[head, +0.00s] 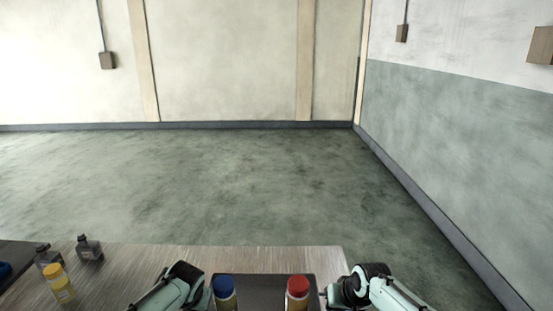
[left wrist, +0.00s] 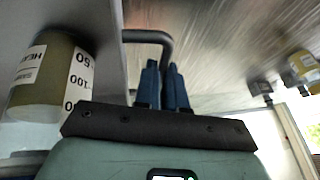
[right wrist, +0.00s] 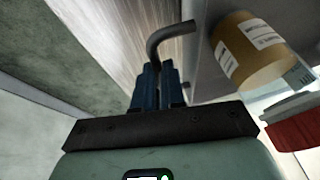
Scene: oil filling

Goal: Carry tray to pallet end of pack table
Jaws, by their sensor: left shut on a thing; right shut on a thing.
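The dark tray (head: 262,284) is at the bottom of the head view, at the right end of the pack table (head: 130,262). It holds a blue-capped bottle (head: 224,288) and a red-capped bottle (head: 297,288). My left gripper (left wrist: 164,68) is shut on the tray's black left handle (left wrist: 150,37). My right gripper (right wrist: 158,68) is shut on the right handle (right wrist: 172,33). A labelled container in the tray shows beside each gripper. The tray's near part is cut off. I cannot tell whether the tray touches the table.
The table's right edge lies close by my right arm. Open floor (head: 220,180) lies beyond.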

